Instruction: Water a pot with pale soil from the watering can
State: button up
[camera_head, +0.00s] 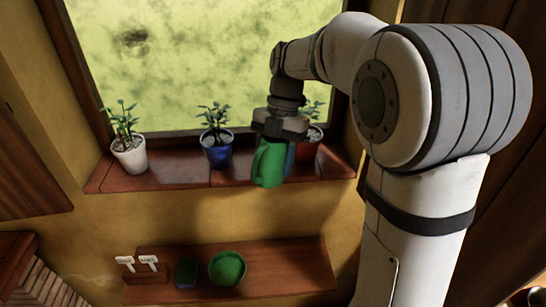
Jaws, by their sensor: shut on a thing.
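My gripper (280,127) is shut on the green watering can (268,166) and holds it upright or nearly so in front of the window sill. On the sill stand a white pot (131,160) at the left, a blue pot (217,155) in the middle and a red pot (310,148) at the right, each with a green plant. The can and gripper partly cover the red pot and its plant. Dark soil seems to show in the white and blue pots, but the soil is too small to judge surely. The can's spout is not clear.
The wooden sill (180,176) runs below the window (200,60). A lower shelf (290,262) holds a green bowl (227,268), a small dark green box (187,272) and white-handled tools (148,261). The sill between the white and blue pots is clear.

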aim_at(275, 141)
jog(key=shift+w+d+r+g+y+p, duration=0.15)
jog(key=shift+r+g+y+p, duration=0.4)
jog(key=shift+r+p, duration=0.85)
jog(key=shift+w+r+g+y+p, duration=0.1)
jog(key=shift+r+g+y+p, duration=0.15)
jog(key=shift+r+g+p, duration=1.1)
jog(key=shift+f+t+p, duration=0.5)
jog(key=f+b, duration=0.1)
jog(key=b, duration=0.1)
jog(key=f+t+h+b, duration=0.1)
jog(key=b, duration=0.1)
jog(key=f+t+b, duration=0.1)
jog(key=f+b, duration=0.1)
jog(key=shift+s, duration=0.25)
jog(key=shift+f+t+h+b, duration=0.6)
jog(key=shift+f+t+b, duration=0.35)
jog(key=shift+b, duration=0.95)
jog(key=shift+f, duration=0.2)
jog(key=f+b, duration=0.1)
jog(key=b, duration=0.1)
jog(key=shift+w+f+t+b, duration=0.15)
jog(key=shift+f+t+b, duration=0.1)
jog(key=shift+t+b, duration=0.1)
jog(key=shift+h, duration=0.3)
